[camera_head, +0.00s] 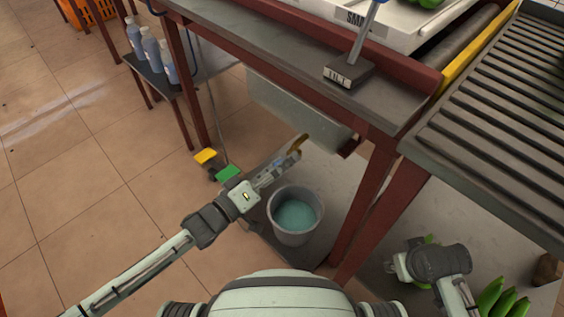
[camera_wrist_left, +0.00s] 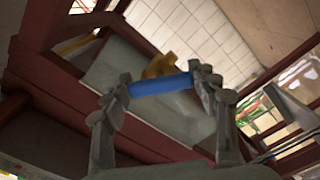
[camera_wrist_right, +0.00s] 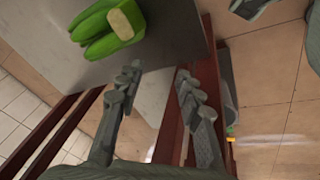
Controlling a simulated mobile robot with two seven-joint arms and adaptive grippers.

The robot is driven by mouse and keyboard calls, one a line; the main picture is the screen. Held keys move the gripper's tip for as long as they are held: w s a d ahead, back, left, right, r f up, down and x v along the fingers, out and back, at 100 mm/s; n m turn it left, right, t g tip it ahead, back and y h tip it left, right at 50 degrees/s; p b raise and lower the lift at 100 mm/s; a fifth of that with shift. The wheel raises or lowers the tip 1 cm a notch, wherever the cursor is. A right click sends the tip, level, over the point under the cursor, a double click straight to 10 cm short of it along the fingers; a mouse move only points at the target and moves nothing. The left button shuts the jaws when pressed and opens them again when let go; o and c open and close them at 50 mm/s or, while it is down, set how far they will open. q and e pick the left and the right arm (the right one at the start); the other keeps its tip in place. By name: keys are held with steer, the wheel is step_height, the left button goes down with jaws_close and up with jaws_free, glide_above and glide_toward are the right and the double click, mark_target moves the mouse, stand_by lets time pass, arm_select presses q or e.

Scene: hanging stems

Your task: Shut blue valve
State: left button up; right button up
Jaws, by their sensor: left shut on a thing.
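The blue valve shows in the left wrist view as a blue handle (camera_wrist_left: 160,85) with a brass-coloured body (camera_wrist_left: 160,65) behind it. The handle lies crosswise between the fingertips of my left gripper (camera_wrist_left: 158,88), which is shut on it. In the head view my left gripper (camera_head: 283,162) reaches under the table beside the brass part (camera_head: 298,144); its fingers hide most of the handle there. My right gripper (camera_wrist_right: 155,85) is open and empty, fingers apart. Whether the valve is turned open or shut I cannot tell.
A grey tank (camera_head: 298,112) hangs under the red-framed table. A bucket (camera_head: 274,207) with teal liquid stands below my left gripper. Red table legs (camera_head: 375,190) stand to its right. Green bananas (camera_head: 490,297) lie at the lower right. Bottles (camera_head: 151,49) stand on a low shelf.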

steer(key=shift+a, duration=0.1)
arm_select(q)
steer(key=shift+m, duration=0.8)
steer(key=m+p, duration=0.1)
steer(key=m, duration=0.6)
steer(key=shift+m+p, duration=0.4)
steer(key=shift+m, duration=0.7)
arm_select(e)
steer(key=shift+w+a+f, duration=0.1)
steer(key=shift+w+f, duration=0.05)
steer(key=shift+f, duration=0.95)
steer(key=shift+w+a+f, duration=0.1)
steer(key=shift+f, duration=0.95)
steer(key=shift+s+d, duration=0.1)
arm_select(q)
steer(key=o, duration=1.2)
